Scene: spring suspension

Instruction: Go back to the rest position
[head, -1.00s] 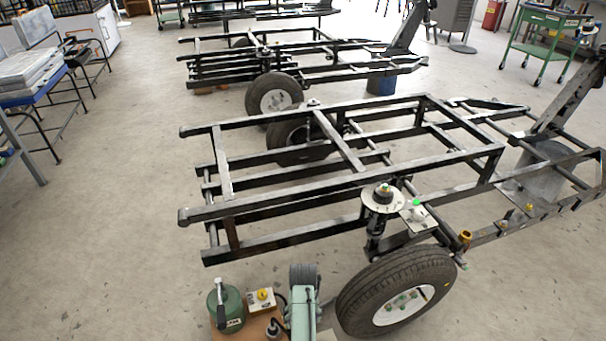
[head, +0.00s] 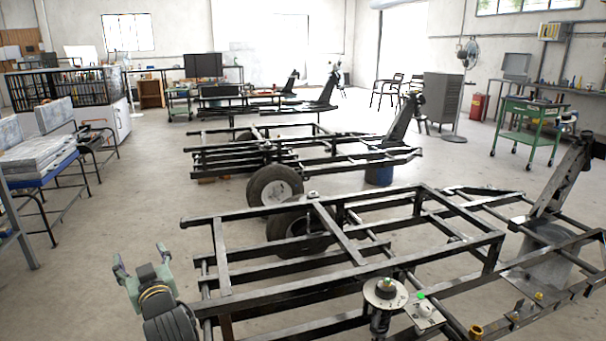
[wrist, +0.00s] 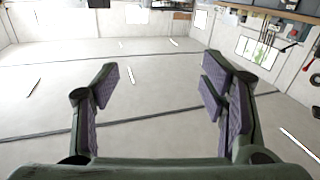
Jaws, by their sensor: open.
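My gripper (head: 141,266) shows at the lower left in the head view, raised beside the near left corner of the closest black frame. Its green fingers are spread apart and point up. In the wrist view my gripper (wrist: 165,90) is wide open, with purple pads facing each other and nothing between them. Behind the fingers, the wrist view shows only a pale surface and parts of the room.
The near black trailer frame (head: 335,249) fills the middle and right, close to my gripper. A spring suspension unit (head: 384,294) stands at its front edge. A blue-topped bench (head: 40,168) is at the left. Clear floor (head: 110,215) lies between the bench and frame.

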